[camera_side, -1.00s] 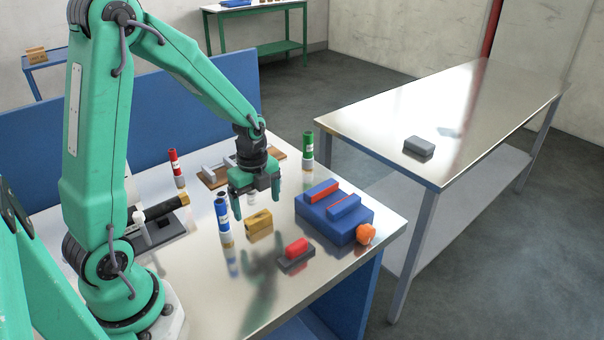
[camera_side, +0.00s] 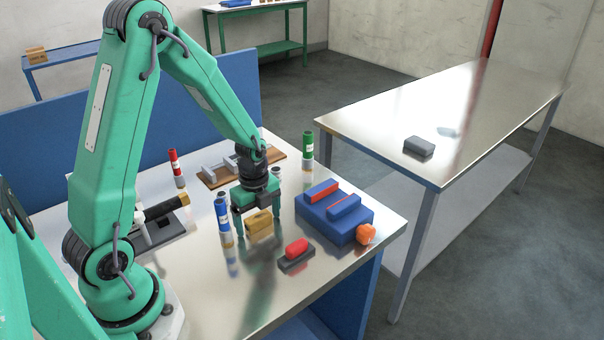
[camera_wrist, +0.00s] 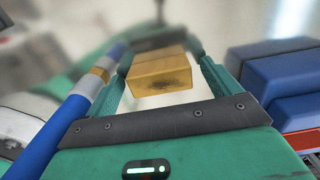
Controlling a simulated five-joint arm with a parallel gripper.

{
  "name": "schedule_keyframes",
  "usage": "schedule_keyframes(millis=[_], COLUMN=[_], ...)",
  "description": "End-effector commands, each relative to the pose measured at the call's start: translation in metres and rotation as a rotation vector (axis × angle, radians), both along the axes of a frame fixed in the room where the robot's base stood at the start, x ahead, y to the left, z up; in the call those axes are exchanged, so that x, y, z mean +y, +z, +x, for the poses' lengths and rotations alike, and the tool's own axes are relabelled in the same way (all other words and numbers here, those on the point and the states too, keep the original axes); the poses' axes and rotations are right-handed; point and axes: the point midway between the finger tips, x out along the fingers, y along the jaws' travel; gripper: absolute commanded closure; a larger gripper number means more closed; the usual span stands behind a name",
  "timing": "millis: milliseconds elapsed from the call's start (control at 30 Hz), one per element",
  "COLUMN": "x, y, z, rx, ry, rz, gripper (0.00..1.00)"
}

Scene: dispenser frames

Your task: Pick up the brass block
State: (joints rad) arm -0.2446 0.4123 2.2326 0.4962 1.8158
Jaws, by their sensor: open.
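The brass block (camera_side: 259,226) lies on the metal-topped table in the side view. My gripper (camera_side: 257,232) is low over it, pointing down, with its green fingers to either side of the block. In the wrist view the brass block (camera_wrist: 157,74) shows between the two fingers of my gripper (camera_wrist: 160,80), with a gap on each side. The jaws are open and hold nothing. The block's far side is hidden.
A blue marker (camera_side: 224,221) stands close left of my gripper. A red-topped dark block (camera_side: 296,253) lies in front. Red (camera_side: 176,168) and green (camera_side: 308,150) markers stand farther back.

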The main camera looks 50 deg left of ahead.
Motion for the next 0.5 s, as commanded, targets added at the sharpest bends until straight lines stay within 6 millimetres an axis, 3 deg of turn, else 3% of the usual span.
schedule_keyframes(millis=[367, 500], x=[0.0, 0.0], y=[0.0003, 0.0004], z=[-0.0001, -0.0001], rx=[0.0, 0.0], ry=[0.0, 0.0], rz=[0.0, 0.0], gripper=[0.11, 0.36])
